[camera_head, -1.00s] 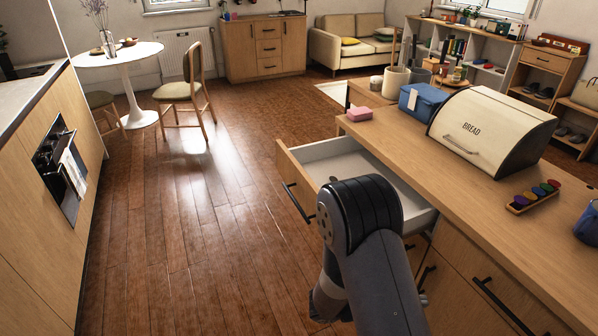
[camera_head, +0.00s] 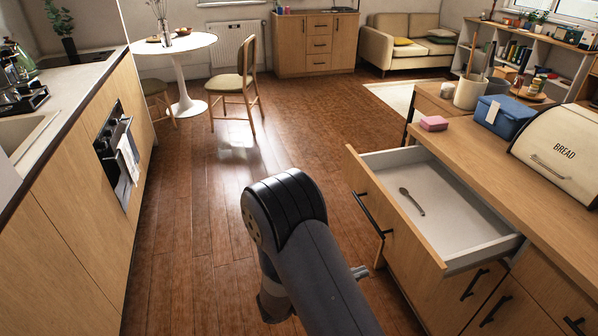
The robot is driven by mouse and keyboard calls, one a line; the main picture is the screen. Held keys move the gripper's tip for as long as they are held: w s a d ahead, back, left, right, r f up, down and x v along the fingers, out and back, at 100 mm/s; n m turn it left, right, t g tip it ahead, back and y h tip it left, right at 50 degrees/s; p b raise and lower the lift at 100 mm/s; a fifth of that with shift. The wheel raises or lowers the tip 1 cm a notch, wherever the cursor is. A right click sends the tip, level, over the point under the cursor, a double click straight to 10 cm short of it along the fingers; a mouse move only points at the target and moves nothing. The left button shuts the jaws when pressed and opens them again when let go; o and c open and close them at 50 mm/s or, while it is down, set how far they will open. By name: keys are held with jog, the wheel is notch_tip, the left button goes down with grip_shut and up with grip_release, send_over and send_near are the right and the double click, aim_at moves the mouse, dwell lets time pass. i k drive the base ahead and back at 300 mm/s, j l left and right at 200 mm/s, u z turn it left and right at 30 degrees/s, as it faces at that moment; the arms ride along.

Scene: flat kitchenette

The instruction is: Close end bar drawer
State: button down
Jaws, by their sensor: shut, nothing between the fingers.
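The end bar drawer (camera_head: 397,222) stands pulled well out of the wooden bar at the right. Its wooden front has a dark bar handle (camera_head: 371,214), and its pale inside shows. A dark spoon (camera_head: 412,201) lies in it. My arm crosses the lower middle, left of the drawer. A small grey metal tip of my gripper (camera_head: 360,272) shows past the arm's right side, below and left of the drawer front and apart from it in the picture. The gripper is shut and empty; most of it is hidden behind the arm.
On the bar top (camera_head: 478,146) stand a pink block (camera_head: 434,123), a blue box (camera_head: 505,117) and a cream bread box (camera_head: 562,150). A kitchen counter (camera_head: 85,180) runs along the left. A chair (camera_head: 233,88) and round table (camera_head: 190,42) stand farther back. The wooden floor between is clear.

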aim_at(458, 232)
jog(key=i+j+u, duration=0.1)
jog(key=i+j, duration=0.2)
jog(key=i, duration=0.2)
jog(key=i+j+z, duration=0.25)
jog(key=i+j, duration=0.2)
jog(key=i, duration=0.2)
